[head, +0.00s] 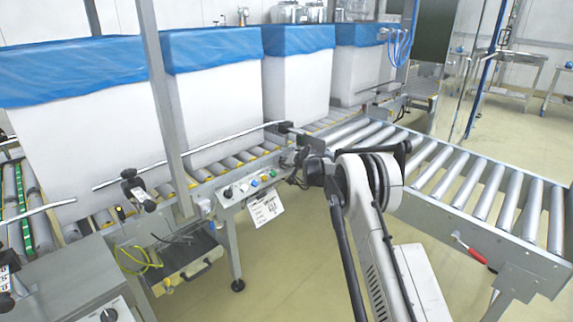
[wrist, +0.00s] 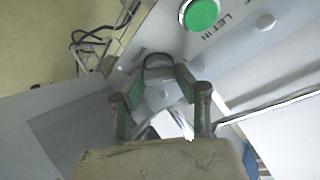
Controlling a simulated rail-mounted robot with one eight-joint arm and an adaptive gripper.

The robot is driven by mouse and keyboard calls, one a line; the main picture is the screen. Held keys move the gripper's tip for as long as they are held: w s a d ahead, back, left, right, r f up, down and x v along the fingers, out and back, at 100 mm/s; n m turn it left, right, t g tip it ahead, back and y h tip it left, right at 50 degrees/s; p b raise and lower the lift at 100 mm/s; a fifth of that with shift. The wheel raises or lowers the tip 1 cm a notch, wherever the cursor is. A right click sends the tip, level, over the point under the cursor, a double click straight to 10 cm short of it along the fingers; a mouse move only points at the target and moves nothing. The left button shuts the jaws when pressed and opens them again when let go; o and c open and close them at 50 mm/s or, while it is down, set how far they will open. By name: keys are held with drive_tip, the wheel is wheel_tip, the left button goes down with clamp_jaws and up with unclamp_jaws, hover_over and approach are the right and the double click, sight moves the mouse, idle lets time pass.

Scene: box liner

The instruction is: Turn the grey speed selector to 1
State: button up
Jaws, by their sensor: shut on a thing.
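The grey speed selector (wrist: 158,64) is a rounded knob on a light grey panel in the wrist view. My gripper (wrist: 157,82) has its two green-padded fingers on either side of it and is shut on it. The selector's pointer and any scale numbers are too blurred or covered to read. In the head view my gripper (head: 298,164) is at the right end of the control panel (head: 240,202), and I cannot make out the selector there.
A green button (wrist: 203,14) marked "LET IN" is close to the selector. The panel carries several other controls, and a paper tag (head: 266,208) hangs below it. Tall white boxes with blue liners (head: 298,85) stand behind on rollers. A roller conveyor (head: 480,190) lies to the right.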

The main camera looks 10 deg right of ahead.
idle(0.3)
drive_tip(key=o, duration=0.9)
drive_tip(key=shift+c, duration=0.2)
drive_tip(key=v, duration=1.2)
